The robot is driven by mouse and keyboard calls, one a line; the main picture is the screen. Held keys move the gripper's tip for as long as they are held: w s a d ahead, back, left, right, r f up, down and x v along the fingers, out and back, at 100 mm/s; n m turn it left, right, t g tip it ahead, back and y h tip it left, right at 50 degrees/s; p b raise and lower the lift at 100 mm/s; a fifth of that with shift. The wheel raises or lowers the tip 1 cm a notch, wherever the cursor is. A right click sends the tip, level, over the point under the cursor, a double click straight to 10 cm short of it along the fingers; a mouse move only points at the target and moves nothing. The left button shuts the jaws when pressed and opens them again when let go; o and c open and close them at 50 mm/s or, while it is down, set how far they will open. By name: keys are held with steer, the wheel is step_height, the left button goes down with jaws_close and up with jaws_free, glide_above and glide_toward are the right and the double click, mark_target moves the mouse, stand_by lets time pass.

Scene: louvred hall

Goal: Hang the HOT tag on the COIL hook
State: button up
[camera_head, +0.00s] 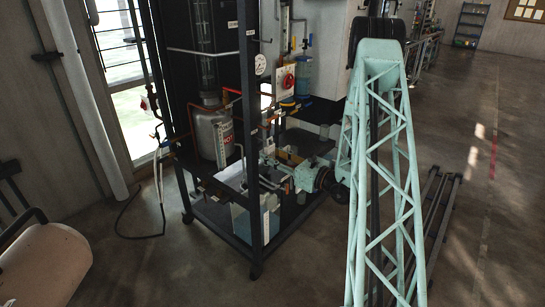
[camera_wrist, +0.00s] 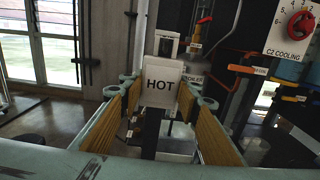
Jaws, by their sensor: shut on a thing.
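The HOT tag (camera_wrist: 160,87) is a white square plate with black letters, upright and facing the wrist camera. My gripper (camera_wrist: 159,92), pale green with yellow inner pads, is shut on the tag and holds it between the far ends of its fingers. In the head view my gripper (camera_head: 281,167) is low at the front of the dark equipment rack, and the tag cannot be made out clearly there. Behind the tag a label ending in "OILER" shows on the rack. I cannot pick out the COIL hook or read its label in either view.
The dark-framed rack (camera_head: 252,130) holds a grey tank (camera_head: 212,133), pipes and valves close around my gripper. A white C2 COOLING panel (camera_wrist: 282,43) with a red knob (camera_wrist: 302,24) is at right. A beige cylinder (camera_head: 42,265) lies front left. Floor is open at right.

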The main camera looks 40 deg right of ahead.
mark_target(265, 152)
steer(key=shift+w+a, duration=0.15)
steer(key=shift+w, duration=0.6)
steer(key=shift+w+a, duration=0.15)
steer(key=shift+w, duration=0.6)
steer(key=shift+w, duration=0.15)
steer(key=shift+f+b, duration=0.65)
steer(key=shift+b, duration=0.1)
stand_by(0.8)
stand_by(0.4)
steer(key=o, duration=1.6)
steer(key=s, duration=0.4)
steer(key=s+d+b, duration=0.1)
steer(key=s, duration=0.2)
steer(key=shift+d, duration=0.1)
